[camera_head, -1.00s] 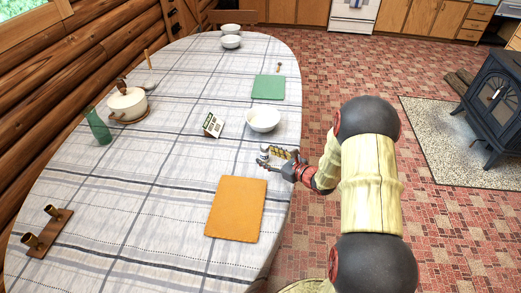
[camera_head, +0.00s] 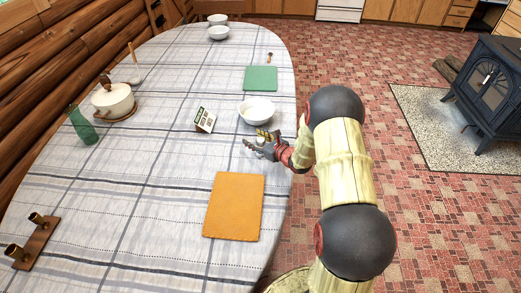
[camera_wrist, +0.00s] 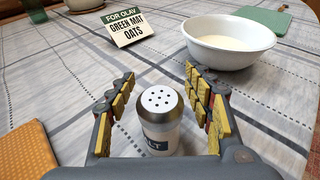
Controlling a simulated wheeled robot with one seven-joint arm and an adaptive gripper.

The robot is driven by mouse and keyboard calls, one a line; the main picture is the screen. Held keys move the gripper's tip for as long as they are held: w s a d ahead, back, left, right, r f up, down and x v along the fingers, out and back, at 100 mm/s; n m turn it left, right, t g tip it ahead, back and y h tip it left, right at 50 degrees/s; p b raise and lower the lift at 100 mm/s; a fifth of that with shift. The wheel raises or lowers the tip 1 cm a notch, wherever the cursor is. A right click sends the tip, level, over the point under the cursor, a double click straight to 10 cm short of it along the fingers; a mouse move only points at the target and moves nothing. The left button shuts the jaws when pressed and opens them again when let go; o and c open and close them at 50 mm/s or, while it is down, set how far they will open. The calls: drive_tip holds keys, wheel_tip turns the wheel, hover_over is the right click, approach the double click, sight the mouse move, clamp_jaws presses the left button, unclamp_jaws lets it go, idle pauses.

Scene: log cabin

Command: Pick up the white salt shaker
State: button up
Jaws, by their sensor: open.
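In the head view my gripper (camera_head: 257,146) is low over the table's right edge, just below the white bowl. The shaker (camera_head: 261,141) is small and partly hidden by the gripper there. Its base is hidden in the wrist view.
A white bowl (camera_head: 257,111) is just beyond my gripper. A sign (camera_head: 204,120) reading "For Olav, green mat, oats" stands left of it. An orange mat (camera_head: 233,207) lies nearer, a green mat (camera_head: 261,78) farther. The table's (camera_head: 130,200) middle is mostly clear.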

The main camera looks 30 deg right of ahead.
drive_tip(key=shift+w, duration=0.15)
drive_tip(key=shift+c, duration=0.2)
drive_tip(key=shift+c, duration=1.2)
clamp_jaws()
